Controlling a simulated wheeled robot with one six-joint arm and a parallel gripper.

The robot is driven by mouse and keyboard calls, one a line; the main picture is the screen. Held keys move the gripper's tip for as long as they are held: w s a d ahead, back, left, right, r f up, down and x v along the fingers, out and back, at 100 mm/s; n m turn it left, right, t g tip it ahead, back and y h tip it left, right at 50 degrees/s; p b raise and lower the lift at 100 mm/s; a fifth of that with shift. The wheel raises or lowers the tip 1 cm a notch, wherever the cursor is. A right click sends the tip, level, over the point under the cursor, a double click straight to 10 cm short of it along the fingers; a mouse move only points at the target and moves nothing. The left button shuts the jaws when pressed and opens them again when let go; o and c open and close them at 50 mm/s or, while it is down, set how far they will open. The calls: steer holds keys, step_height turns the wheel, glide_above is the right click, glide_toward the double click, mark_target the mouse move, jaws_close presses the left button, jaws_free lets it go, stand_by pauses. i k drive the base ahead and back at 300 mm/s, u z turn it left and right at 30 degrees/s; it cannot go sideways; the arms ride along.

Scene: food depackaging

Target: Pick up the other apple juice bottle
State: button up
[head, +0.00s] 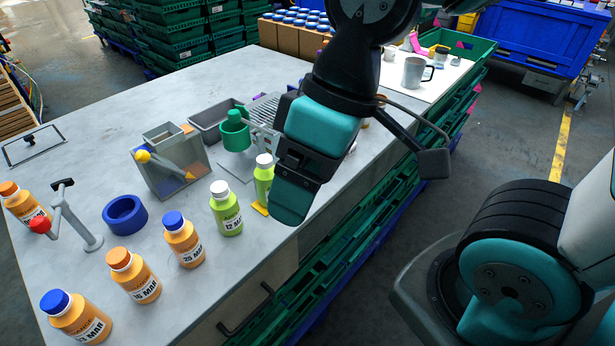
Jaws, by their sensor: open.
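Two green bottles with white caps, which look like the apple juice, stand upright near the front edge of the grey table. One green bottle (227,216), labelled 12 MAR, stands clear of my gripper. The other green bottle (262,184) is farther back and partly hidden behind my gripper. My gripper (289,200) is open and points down just to the right of that farther bottle. Its near teal finger covers the space between the fingers, so I cannot tell whether it touches the bottle.
Several orange bottles (183,244) stand at the front left, near a blue ring (125,215) and a grey stand with a red knob (72,222). A grey bin (165,165) and a green cup (235,134) stand behind. Green crates (350,250) line the table's right side.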

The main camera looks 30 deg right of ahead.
mark_target(226, 213)
steer(key=k, duration=0.5)
steer(key=u, duration=1.35)
steer(key=i, duration=0.55)
steer(key=z, duration=0.3)
